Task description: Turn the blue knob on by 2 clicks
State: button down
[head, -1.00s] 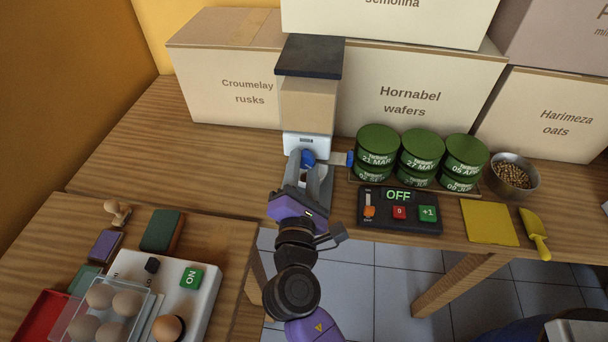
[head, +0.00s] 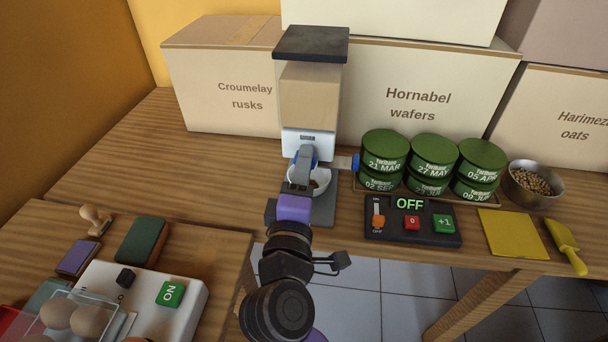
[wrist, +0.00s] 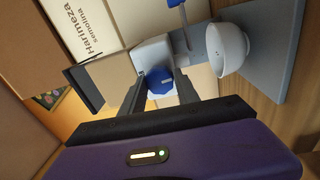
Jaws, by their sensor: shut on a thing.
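The blue knob (wrist: 160,82) is on the front of a white and grey dispenser (head: 308,142) with a clear hopper and dark lid. In the wrist view it sits between the two fingers of my gripper (wrist: 161,90), which is shut on it. In the head view my gripper (head: 304,160) reaches the dispenser's front and hides most of the knob. A white bowl (wrist: 228,50) stands on the dispenser's base beside the fingers. A blue-tipped lever (head: 354,162) sticks out from the dispenser's right side.
Stacked green tins (head: 384,150) stand close to the right. A dark panel (head: 440,236) reads OFF. Large boxes (head: 415,75) stand behind. The table left of the dispenser is clear.

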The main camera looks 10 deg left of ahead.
jog(key=shift+f+m, duration=0.1)
jog(key=shift+m, duration=0.4)
jog(key=c, duration=0.9)
grip_release()
jog(key=s, duration=0.7)
jog(key=shift+s+a+f+b, duration=0.15)
jog(key=shift+s+f+b, duration=0.15)
jog(key=shift+s, duration=0.1)
